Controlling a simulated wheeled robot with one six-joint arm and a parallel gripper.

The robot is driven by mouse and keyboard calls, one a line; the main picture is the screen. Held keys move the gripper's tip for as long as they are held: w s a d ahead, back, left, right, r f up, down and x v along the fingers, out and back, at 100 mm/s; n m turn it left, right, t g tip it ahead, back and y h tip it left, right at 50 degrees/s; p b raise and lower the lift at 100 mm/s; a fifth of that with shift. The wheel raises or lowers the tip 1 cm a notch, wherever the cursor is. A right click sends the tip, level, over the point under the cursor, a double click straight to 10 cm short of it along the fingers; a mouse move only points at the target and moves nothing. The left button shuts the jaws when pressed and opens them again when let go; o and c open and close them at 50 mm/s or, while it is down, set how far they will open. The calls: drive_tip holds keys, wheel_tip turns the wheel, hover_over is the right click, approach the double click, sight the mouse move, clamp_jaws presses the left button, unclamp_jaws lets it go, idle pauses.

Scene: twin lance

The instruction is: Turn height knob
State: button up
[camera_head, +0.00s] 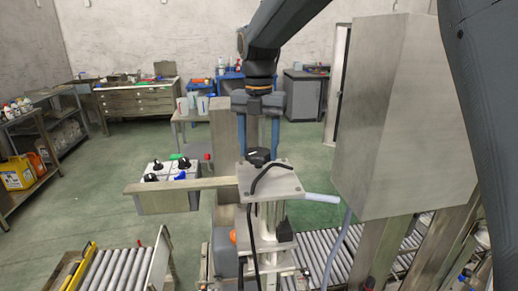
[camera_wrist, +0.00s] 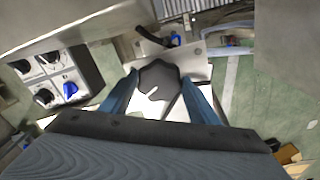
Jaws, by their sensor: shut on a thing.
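The height knob (camera_head: 259,157) is black and sits on top of a pale metal plate (camera_head: 283,183) on an upright stand. In the wrist view the knob (camera_wrist: 160,86) is a lobed dark disc with a white pointer mark. My gripper (camera_head: 258,147) comes down from above the plate. In the wrist view my gripper (camera_wrist: 160,80) has its two blue fingers on either side of the knob, shut on it. The fingers hide parts of the knob's sides.
A control box (camera_head: 168,171) with several black knobs and a coloured one stands left, behind a flat metal bar (camera_head: 180,185). A large metal housing (camera_head: 400,110) is close on the right. A black cable (camera_head: 254,210) hangs down the stand. Roller conveyors (camera_head: 112,270) lie below.

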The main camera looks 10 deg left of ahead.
sight(258, 151)
drive_tip(key=shift+a+r+n, duration=0.1)
drive_tip(key=shift+r+n, duration=0.05)
drive_tip(key=shift+n, duration=1.55)
drive_tip(key=o, duration=1.1)
drive_tip(key=shift+b, duration=0.35)
drive_tip(key=shift+r+b, duration=1.2)
drive_tip(key=shift+r, duration=2.65)
